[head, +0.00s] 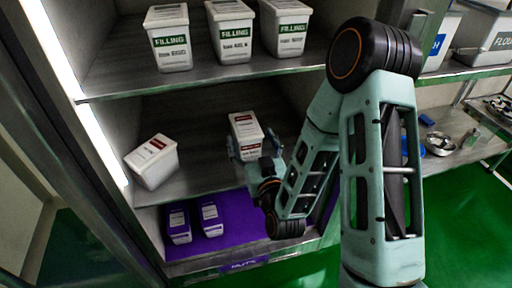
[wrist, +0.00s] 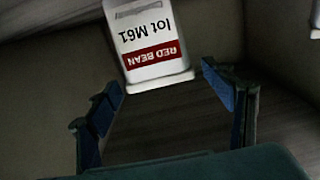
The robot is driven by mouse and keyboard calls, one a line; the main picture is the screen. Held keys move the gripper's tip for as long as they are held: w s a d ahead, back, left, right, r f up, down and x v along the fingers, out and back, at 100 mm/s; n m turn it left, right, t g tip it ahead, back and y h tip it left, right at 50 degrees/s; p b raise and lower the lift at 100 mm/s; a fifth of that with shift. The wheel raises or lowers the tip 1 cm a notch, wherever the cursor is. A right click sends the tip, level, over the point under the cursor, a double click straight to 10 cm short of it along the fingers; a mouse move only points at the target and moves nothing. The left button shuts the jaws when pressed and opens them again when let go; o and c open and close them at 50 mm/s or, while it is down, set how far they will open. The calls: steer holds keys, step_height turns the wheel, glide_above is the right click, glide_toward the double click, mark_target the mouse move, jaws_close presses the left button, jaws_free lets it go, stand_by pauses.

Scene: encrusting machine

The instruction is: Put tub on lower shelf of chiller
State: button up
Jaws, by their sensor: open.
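A white tub with a red label (head: 245,131) stands on the middle one of three visible levels of the chiller. In the wrist view the tub (wrist: 147,40) reads "RED BEAN lot M61", upside down. My gripper (head: 252,147) is at this level in front of the tub. In the wrist view my gripper (wrist: 165,88) is open, its fingers apart and the tub just beyond the fingertips, with nothing held. A second white tub with a red label (head: 152,162) is at the left of the same shelf (head: 195,180) and looks tilted in the picture.
Several white FILLING tubs, one here (head: 231,32), stand on the upper shelf (head: 200,80). Two small purple-labelled tubs (head: 179,224) stand on the purple bottom level (head: 240,228). The shelf between the red-labelled tubs is clear. A counter with bowls (head: 440,143) is at right.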

steer(key=shift+r+p+v, duration=0.25)
steer(key=shift+p+v, duration=1)
steer(key=shift+p, duration=1.25)
steer(key=shift+s+d+f, duration=0.1)
steer(key=shift+s+f, duration=0.05)
steer(key=shift+s, duration=0.25)
steer(key=shift+p+v, duration=0.95)
steer(key=shift+v, duration=0.15)
steer(key=shift+w, duration=0.1)
